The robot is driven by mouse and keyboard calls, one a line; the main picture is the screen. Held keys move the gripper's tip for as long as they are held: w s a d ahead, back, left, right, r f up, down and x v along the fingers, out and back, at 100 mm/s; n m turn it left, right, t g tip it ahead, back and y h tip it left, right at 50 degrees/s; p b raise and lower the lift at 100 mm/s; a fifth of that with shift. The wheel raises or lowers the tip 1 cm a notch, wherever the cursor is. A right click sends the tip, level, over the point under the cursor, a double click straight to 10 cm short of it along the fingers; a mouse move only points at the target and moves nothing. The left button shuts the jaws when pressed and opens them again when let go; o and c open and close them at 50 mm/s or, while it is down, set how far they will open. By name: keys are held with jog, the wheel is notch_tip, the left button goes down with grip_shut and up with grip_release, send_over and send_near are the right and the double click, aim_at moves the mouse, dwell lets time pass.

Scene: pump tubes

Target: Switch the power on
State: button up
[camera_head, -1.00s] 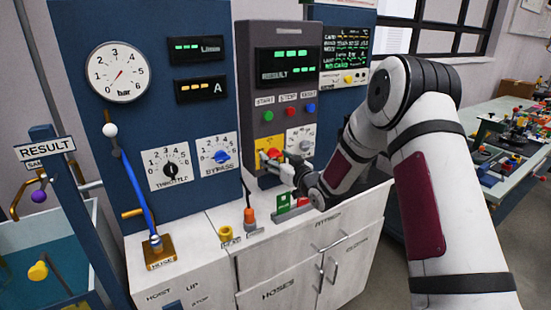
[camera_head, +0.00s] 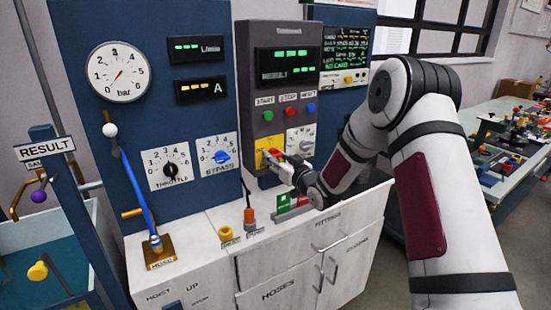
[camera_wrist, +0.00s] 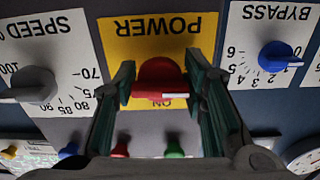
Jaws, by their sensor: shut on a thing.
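The power switch is a red rotary knob (camera_wrist: 158,76) on a yellow plate marked POWER (camera_wrist: 125,38), upside down in the wrist view. My gripper (camera_wrist: 160,82) has one finger on each side of the knob and is shut on it. The knob's white pointer lies crosswise, its tip to the right in the wrist view. A small ON label shows just below the knob there. In the head view the yellow plate (camera_head: 264,146) is on the grey control panel (camera_head: 245,90), and my gripper (camera_head: 272,159) partly covers it, hiding the knob.
The grey speed knob (camera_wrist: 32,90) and blue bypass knob (camera_wrist: 275,55) flank the plate. Green (camera_head: 268,115), red (camera_head: 291,112) and blue (camera_head: 311,108) buttons sit above. A white counter (camera_head: 205,240) with an orange plug (camera_head: 250,216) is below my gripper.

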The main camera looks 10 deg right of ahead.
jog(key=m, duration=0.4)
jog(key=shift+m, duration=0.4)
jog(key=m, duration=0.4)
jog(key=shift+a+r, duration=0.1)
jog(key=m, duration=0.5)
jog(key=shift+r+p, duration=0.1)
jog(key=shift+p, duration=0.3)
jog(key=shift+m, duration=1.8)
jog(key=o, duration=1.2)
jog(key=shift+a, duration=0.1)
jog(key=shift+s, duration=0.1)
